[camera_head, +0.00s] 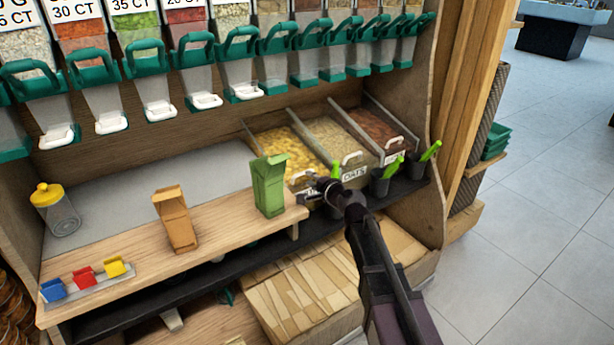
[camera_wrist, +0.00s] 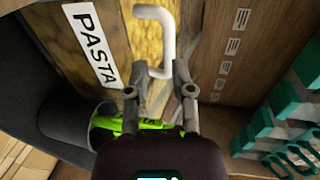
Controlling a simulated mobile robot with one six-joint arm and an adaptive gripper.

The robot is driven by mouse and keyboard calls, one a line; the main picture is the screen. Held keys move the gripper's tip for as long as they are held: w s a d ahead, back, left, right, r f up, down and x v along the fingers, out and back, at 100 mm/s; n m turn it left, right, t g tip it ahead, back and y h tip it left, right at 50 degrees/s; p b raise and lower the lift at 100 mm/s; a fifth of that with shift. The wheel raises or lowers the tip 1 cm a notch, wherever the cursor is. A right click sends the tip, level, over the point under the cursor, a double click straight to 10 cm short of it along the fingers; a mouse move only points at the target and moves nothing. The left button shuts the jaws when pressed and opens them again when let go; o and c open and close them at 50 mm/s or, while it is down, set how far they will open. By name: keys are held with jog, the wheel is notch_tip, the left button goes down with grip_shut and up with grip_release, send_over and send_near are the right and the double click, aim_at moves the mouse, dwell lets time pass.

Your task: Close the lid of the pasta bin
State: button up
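The pasta bin (camera_head: 283,143) is the leftmost of three bulk bins, with yellow pasta showing. Its white handle (camera_head: 302,176) is at the front, partly beside my gripper (camera_head: 318,188). In the wrist view, the white "PASTA" label (camera_wrist: 93,45) and the bent white handle (camera_wrist: 167,40) show close up. My gripper (camera_wrist: 158,92) has its two fingers apart there, with the handle's lower end between or just behind them; I cannot tell if they touch it. I cannot make out the lid's angle clearly.
The oats bin (camera_head: 340,135) and a third bin (camera_head: 375,127) stand to the right. Dark cups with green scoops (camera_head: 394,167) hang in front. A green carton (camera_head: 269,185) and a brown carton (camera_head: 175,218) stand on the wooden shelf to the left. Dispensers with green handles (camera_head: 275,65) hang above.

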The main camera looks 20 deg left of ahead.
jog(key=f+v, duration=0.2)
jog(key=v, duration=0.7)
jog(key=shift+s+d, duration=0.4)
jog(key=shift+s, duration=0.05)
jog(key=s+d+f+n+g+h, duration=0.3)
jog(key=s+d+f+h, duration=0.15)
jog(key=d, duration=0.65)
jog(key=s+d+f+n+g+h+p, duration=0.1)
jog(key=s+d+f+n+g+h, duration=0.3)
jog(key=d, duration=0.6)
jog(key=s+d+f+n+g+h, duration=0.1)
jog(key=s+d+f+g+h, duration=0.35)
jog(key=d, duration=0.65)
notch_tip(320, 180, up, 32)
jog(key=s+t+y+p, duration=0.1)
jog(key=p, duration=3.1)
jog(key=shift+s+p, duration=0.2)
jog(key=shift+p, duration=0.2)
jog(key=shift+a+t, duration=0.15)
jog(key=shift+t, duration=0.1)
